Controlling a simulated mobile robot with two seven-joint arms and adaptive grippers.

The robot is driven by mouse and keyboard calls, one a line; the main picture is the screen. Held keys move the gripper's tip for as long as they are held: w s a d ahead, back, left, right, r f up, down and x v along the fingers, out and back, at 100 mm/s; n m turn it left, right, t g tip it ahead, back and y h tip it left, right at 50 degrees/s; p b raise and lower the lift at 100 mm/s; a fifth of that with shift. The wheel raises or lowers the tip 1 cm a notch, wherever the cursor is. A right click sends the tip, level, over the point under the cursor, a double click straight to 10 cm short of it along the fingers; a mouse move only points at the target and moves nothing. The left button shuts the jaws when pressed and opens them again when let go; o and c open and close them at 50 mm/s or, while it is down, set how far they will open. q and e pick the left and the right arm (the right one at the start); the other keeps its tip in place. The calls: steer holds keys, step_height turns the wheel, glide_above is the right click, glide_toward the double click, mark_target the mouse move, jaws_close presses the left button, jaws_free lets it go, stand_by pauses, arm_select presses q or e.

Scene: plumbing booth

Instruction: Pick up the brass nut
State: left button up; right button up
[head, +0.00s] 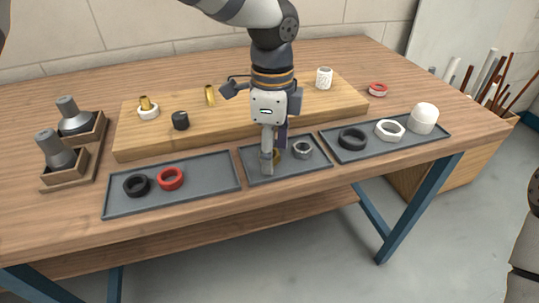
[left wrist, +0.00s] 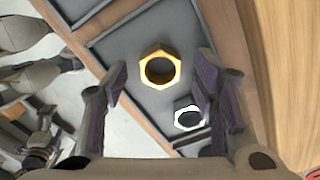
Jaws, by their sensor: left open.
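The brass nut (left wrist: 146,67), a gold hexagonal ring, lies flat on the grey middle tray (head: 318,167). In the head view the nut (head: 277,158) shows only in part, behind my left gripper's finger. My left gripper (head: 274,152) points down over this tray, its fingers close to the nut. In the left wrist view the open fingers (left wrist: 163,78) appear on either side of the nut, with nothing held between them. A silver nut (head: 303,150) lies to the right on the same tray; it also shows in the left wrist view (left wrist: 188,118).
The left tray (head: 205,181) holds a black and a red ring. The right tray (head: 372,154) holds a black ring, a white nut and a white cap. Behind, a wooden board (head: 222,120) carries several fittings. The table's front edge is close to the trays.

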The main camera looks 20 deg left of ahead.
arm_select(q)
steer(key=c, duration=1.3)
steer(key=shift+o, duration=0.2)
